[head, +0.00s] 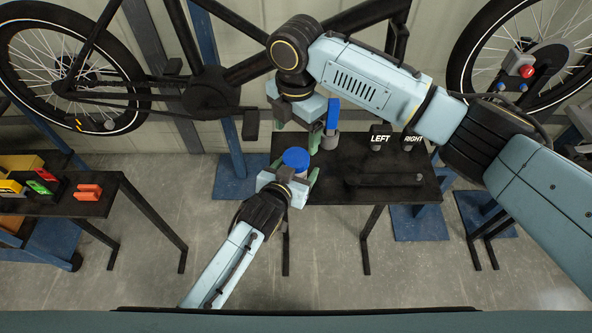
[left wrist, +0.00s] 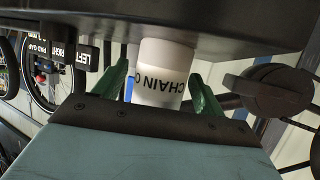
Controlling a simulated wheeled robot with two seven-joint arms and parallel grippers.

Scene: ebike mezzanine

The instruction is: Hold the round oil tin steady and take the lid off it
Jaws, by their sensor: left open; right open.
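The round oil tin (head: 296,158) shows its blue lid from above at the left end of the dark bench (head: 425,187). In the left wrist view, its white body (left wrist: 163,75), lettered "CHAIN O", stands against the dark bench surface. My left gripper (head: 294,174) is open, with green fingers on both sides of the tin; I cannot tell whether they touch it. The lid is hidden in the left wrist view. My right gripper (head: 297,124) is open and empty, pointing down behind the tin, apart from the lid.
A blue upright object (head: 333,115) on a grey base stands close right of my right gripper. Blocks marked LEFT (head: 380,138) and RIGHT (head: 412,138) stand further right. A bicycle frame (head: 212,92) is behind. A side table (head: 100,205) holds coloured items.

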